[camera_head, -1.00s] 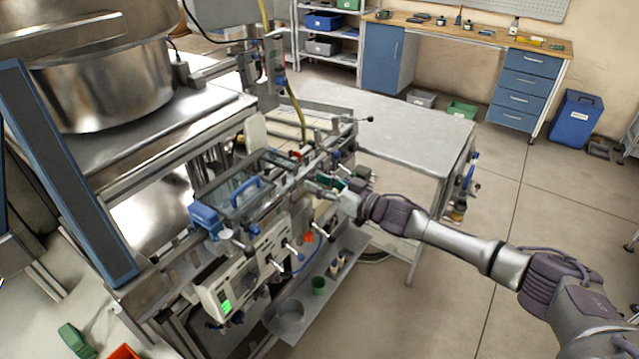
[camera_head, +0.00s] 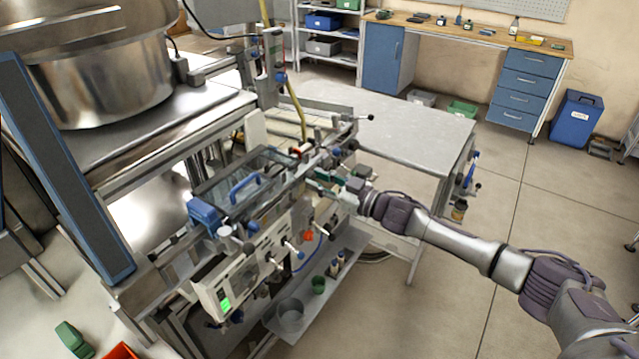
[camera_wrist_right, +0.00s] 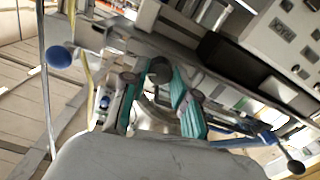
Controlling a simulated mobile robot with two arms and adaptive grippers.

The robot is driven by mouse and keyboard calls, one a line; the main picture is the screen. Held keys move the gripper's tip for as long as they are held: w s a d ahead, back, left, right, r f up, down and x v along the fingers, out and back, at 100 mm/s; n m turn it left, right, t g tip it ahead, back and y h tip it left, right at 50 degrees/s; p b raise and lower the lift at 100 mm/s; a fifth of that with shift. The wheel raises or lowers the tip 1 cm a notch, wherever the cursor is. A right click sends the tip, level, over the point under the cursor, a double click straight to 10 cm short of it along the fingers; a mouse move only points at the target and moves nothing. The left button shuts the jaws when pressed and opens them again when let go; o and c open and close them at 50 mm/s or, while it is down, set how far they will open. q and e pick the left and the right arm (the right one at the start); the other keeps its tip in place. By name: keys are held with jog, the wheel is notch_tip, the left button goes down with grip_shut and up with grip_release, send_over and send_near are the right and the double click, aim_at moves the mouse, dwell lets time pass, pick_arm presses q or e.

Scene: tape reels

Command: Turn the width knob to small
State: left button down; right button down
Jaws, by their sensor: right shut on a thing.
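My right gripper (camera_head: 326,187) reaches in from the right to the front side of the tape machine (camera_head: 262,240). In the right wrist view its two teal fingers (camera_wrist_right: 160,92) converge around a dark round knob (camera_wrist_right: 160,69), and the gripper is shut on it. No label shows on this knob, so I cannot read its setting or confirm from the picture that it is the width knob. In the head view the knob is hidden by the fingers and wrist. My left gripper is not in view.
Several levers and knobs crowd the machine front, near a blue-handled lidded tray (camera_head: 240,187) and a panel with a green display (camera_head: 224,303). The grey table (camera_head: 415,125) behind is bare.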

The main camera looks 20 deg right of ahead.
jog(key=n+b, duration=0.1)
jog(key=n, duration=0.3)
jog(key=shift+n, duration=0.3)
jog(key=n+b, duration=0.1)
jog(key=n, duration=0.2)
jog(key=shift+n, duration=0.4)
jog(key=n+b, duration=0.2)
jog(key=n, duration=0.2)
jog(key=n+b, duration=0.1)
jog(key=n, duration=0.3)
jog(key=shift+f+n+b, duration=0.1)
jog(key=shift+n+b, duration=3.3)
jog(key=shift+n, duration=4.3)
